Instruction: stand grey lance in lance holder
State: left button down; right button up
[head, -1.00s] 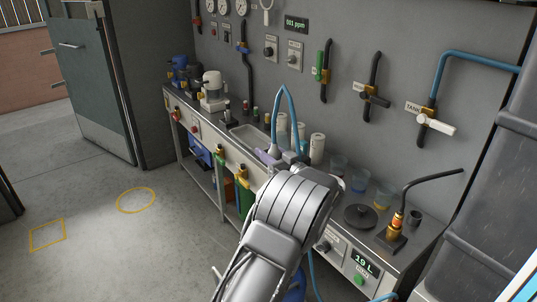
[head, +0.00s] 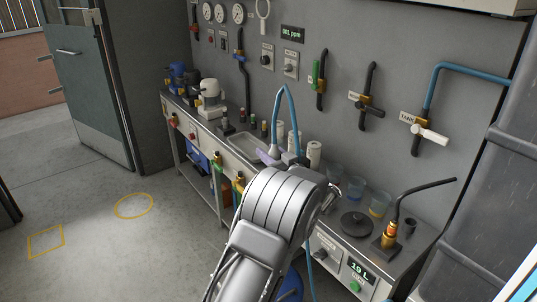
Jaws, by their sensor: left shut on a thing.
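My left gripper (head: 272,156) is in the middle of the head view, near the right end of the sink and mostly hidden behind my thick silver wrist. It is shut on what looks like the grey lance (head: 274,149). Only a small pale grey part of the lance shows, and a blue hose (head: 285,90) arches up from it and back down behind my arm. A short dark upright cup (head: 410,226) near the bench's right end may be the lance holder; it looks empty. My right gripper is not in view.
A brass fitting with a bent black pipe (head: 391,232) stands just left of the dark cup. A dark round lid (head: 357,225) and clear beakers (head: 355,187) stand nearer my arm. White bottles (head: 314,152) stand behind the gripper. Wall valves (head: 430,134) project above the bench.

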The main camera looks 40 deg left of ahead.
pick_arm(q)
jog(key=s+d+f+m+t+h, duration=0.1)
jog(key=d+f+m+t+h, duration=0.2)
jog(key=d, duration=0.6)
jog(key=s+d+f+m+t+h, duration=0.1)
jog(key=d+f+m+t+h, duration=0.2)
jog(key=d+m+h, duration=0.3)
jog(key=s+d+f+m+t+h, duration=0.2)
jog(key=d+f+m+t+h, duration=0.2)
jog(key=d, duration=1)
jog(key=t+h, duration=0.1)
jog(key=h, duration=0.2)
jog(key=shift+d+m+t+h, duration=0.15)
jog(key=shift+m+t+h, duration=0.15)
jog(key=shift+m+h, duration=0.1)
